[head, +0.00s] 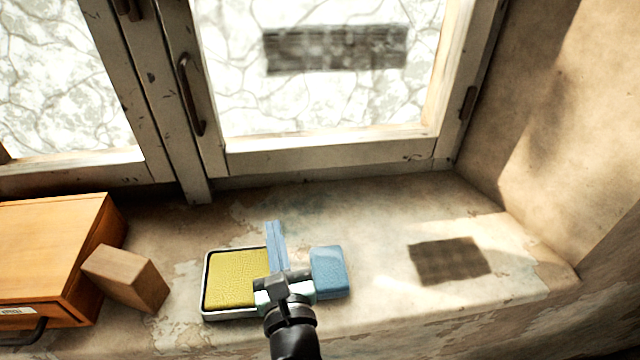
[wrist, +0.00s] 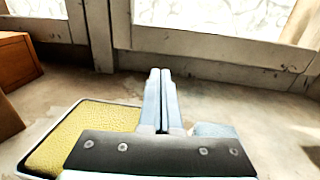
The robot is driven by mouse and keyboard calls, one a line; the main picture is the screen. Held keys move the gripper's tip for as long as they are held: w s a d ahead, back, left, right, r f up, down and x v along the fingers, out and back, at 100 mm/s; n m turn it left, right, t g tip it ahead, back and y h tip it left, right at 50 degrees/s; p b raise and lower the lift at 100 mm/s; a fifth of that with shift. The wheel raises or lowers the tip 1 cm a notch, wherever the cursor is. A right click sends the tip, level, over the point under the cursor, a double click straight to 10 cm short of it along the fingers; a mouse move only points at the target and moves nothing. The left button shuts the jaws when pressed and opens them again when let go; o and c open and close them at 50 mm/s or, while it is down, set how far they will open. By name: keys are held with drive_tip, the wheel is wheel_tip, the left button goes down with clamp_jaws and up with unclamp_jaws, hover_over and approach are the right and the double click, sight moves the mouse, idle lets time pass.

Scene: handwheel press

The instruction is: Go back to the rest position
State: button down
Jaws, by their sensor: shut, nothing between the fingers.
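My gripper (head: 275,247) is shut and empty, its two light-blue fingers side by side. It also shows in the wrist view (wrist: 160,100), pointing toward the window. In the head view it overlaps the right part of a yellow pad in a light-rimmed tray (head: 232,278) on the sill. A blue block (head: 328,268) lies just right of the gripper. My wrist hides part of the tray and the block's near left side. I cannot tell the gripper's height above them. No handwheel or press is recognisable.
An orange wooden drawer box (head: 50,250) stands at the left, with a tilted brown wooden block (head: 125,278) beside it. The window frame (head: 330,155) closes off the back, with a dark handle (head: 190,95). The sill at right is bare except for a dark shadow-like patch (head: 449,260).

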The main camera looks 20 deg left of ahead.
drive_tip(key=shift+w+a+f, duration=0.1)
drive_tip(key=shift+w, duration=0.05)
drive_tip(key=w+d+r+n+t+h, duration=0.1)
drive_tip(key=d+r+n+t, duration=0.15)
drive_tip(key=r+n, duration=0.45)
drive_tip(key=w+d+r+n+t+b, duration=0.15)
drive_tip(key=d+r+n, duration=0.25)
drive_tip(key=r, duration=0.6)
drive_tip(key=w+d+r+n+t+h, duration=0.1)
drive_tip(key=w+d+r+n+t, duration=0.15)
drive_tip(key=r+n, duration=0.45)
drive_tip(key=s+d+r+n+t+h, duration=0.3)
drive_tip(key=s+d+r+n+h, duration=0.1)
drive_tip(key=r, duration=0.6)
drive_tip(key=s+d+r+n+t+h+b, duration=0.1)
drive_tip(key=s+d+r+n+t+h, duration=0.2)
drive_tip(key=s+d+r+n, duration=0.3)
drive_tip(key=s+d+r+h, duration=0.1)
drive_tip(key=d+r, duration=0.2)
drive_tip(key=r, duration=0.1)
drive_tip(key=shift+d+r+n+h, duration=0.25)
drive_tip(key=shift+r+n+h, duration=0.05)
drive_tip(key=shift+h, duration=0.1)
drive_tip(key=c, duration=1.6)
unclamp_jaws()
drive_tip(key=shift+t, duration=0.25)
